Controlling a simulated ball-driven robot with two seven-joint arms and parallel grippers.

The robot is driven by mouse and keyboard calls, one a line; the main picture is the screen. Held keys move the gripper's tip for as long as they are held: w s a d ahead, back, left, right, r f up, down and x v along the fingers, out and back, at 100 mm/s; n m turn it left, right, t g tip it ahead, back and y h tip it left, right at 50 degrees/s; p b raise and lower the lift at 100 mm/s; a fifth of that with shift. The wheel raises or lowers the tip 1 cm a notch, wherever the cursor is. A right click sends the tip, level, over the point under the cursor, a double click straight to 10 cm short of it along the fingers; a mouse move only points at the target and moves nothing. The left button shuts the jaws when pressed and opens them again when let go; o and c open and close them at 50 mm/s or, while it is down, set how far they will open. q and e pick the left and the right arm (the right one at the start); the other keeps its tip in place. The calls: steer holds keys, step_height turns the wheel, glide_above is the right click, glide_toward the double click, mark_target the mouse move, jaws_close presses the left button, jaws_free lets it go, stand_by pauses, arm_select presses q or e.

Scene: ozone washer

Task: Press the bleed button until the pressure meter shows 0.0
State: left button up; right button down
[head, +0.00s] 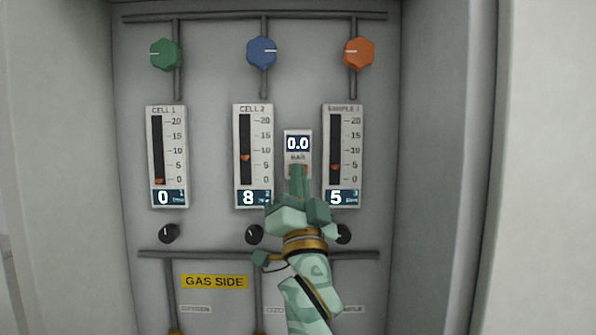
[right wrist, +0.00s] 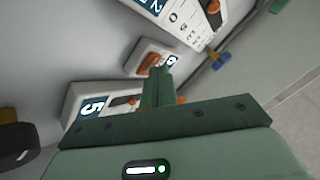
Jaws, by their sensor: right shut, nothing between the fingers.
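The pressure meter (head: 298,144) is a small white box between two gauges, and its dark display reads 0.0 in the head view. An orange button (head: 291,168), which I take as the bleed button, shows at its lower edge, partly hidden by my fingers. My right gripper (head: 298,172) is shut and empty, its fingertips in front of the button. In the right wrist view the closed fingertips (right wrist: 158,72) are close beside the orange button (right wrist: 147,64); I cannot tell whether they touch it. My left gripper is not in view.
The gauges are Cell 1 (head: 166,140) reading 0, Cell 2 (head: 246,185) reading 8 and Sample (head: 350,135) reading 5. Green (head: 166,54), blue (head: 262,52) and orange (head: 359,53) knobs sit above. Cabinet side walls flank the panel.

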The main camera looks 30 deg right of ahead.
stand_by(0.5)
steer(key=shift+s+a, duration=0.4)
steer(key=shift+s, duration=0.2)
steer(key=shift+s, duration=0.1)
